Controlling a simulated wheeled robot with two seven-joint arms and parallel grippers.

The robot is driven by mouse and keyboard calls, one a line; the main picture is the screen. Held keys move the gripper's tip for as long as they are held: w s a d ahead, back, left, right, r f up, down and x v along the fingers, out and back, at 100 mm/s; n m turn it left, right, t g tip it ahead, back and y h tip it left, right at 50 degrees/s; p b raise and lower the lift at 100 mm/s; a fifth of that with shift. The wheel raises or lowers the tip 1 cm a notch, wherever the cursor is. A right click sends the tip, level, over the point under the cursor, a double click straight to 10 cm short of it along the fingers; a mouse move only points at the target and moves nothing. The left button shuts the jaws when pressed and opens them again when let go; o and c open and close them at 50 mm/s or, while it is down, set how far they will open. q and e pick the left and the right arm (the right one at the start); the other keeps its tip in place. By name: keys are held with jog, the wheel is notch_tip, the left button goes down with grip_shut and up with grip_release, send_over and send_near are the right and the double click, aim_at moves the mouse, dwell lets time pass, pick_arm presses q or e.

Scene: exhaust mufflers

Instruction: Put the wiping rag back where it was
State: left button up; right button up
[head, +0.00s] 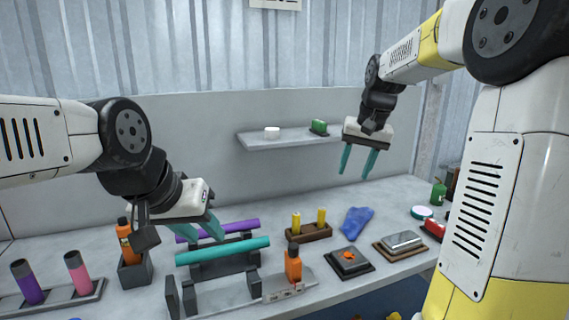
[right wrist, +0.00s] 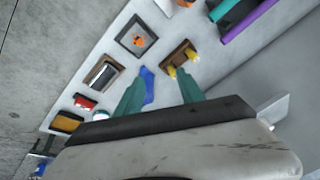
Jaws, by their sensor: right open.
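The wiping rag looks to be the crumpled blue cloth (head: 357,221) lying on the table right of centre. It also shows in the right wrist view (right wrist: 148,86), beside the left-hand finger. My right gripper (head: 356,174) is open and empty, above and behind the cloth and clear of it; its two teal fingers are spread in the right wrist view (right wrist: 161,77). My left gripper (head: 208,237) points down at the purple tube (head: 243,226) and teal tube (head: 222,251). I cannot tell whether its fingers touch or hold either tube.
A wall shelf (head: 292,139) with a white block and a green item is near my right gripper. A brown holder with yellow pegs (head: 309,231), a dark square tray (head: 349,260) and a grey block on a brown base (head: 400,244) surround the cloth. An orange bottle (head: 125,240) stands left.

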jog(key=s+a+f+n+t, duration=0.1)
jog(key=s+a, duration=0.1)
jog(key=s, duration=1)
jog(key=s+a+f+n+t, duration=0.1)
jog(key=s+a+t, duration=0.1)
jog(key=s, duration=1)
jog(key=shift+s+f+n+y, duration=0.2)
jog(key=shift+n+y, duration=0.1)
jog(key=shift+y, duration=0.1)
